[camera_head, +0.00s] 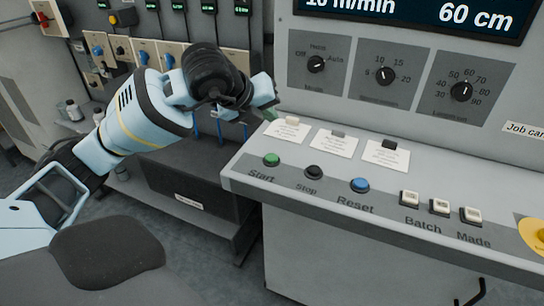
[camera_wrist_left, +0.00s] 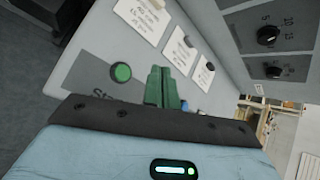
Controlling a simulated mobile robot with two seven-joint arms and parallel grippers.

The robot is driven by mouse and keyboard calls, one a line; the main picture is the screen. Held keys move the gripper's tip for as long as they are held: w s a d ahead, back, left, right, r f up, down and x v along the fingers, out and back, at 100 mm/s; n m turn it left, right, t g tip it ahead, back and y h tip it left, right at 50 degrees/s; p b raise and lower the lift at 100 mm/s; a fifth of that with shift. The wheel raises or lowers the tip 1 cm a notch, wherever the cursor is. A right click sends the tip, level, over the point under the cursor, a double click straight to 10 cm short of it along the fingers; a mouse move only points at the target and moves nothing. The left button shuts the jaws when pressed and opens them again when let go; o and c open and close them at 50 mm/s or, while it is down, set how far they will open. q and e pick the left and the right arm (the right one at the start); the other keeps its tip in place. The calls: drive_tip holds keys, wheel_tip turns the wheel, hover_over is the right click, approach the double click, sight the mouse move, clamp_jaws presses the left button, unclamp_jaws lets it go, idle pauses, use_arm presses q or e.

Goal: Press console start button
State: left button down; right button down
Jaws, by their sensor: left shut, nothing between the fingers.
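The green Start button (camera_head: 271,159) sits at the left end of the console's sloped panel (camera_head: 320,190), above the printed word Start. It also shows in the left wrist view (camera_wrist_left: 121,72), to the left of the fingers. My left gripper (camera_head: 256,116) is above and slightly left of the button in the head view, apart from it. Its green fingers are shut together and empty in the left wrist view (camera_wrist_left: 163,86). My right gripper is not in view.
A black Stop button (camera_head: 314,171) and a blue Reset button (camera_head: 360,184) follow to the right. Paper cards (camera_head: 333,143) lie on the ledge behind them. Knobs (camera_head: 383,74) and a display (camera_head: 420,12) are on the upright face. Several wall switches (camera_head: 143,56) stand behind my left arm.

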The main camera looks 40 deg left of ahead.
use_arm(q)
drive_tip(key=f, duration=0.2)
drive_tip(key=b, duration=0.5)
hover_over(269, 159)
wheel_tip(269, 159, down, 6)
drive_tip(key=shift+r, duration=0.15)
drive_tip(key=shift+f+b, duration=0.4)
drive_tip(key=shift+f, duration=0.1)
idle(1.1)
drive_tip(key=shift+f+b, duration=0.4)
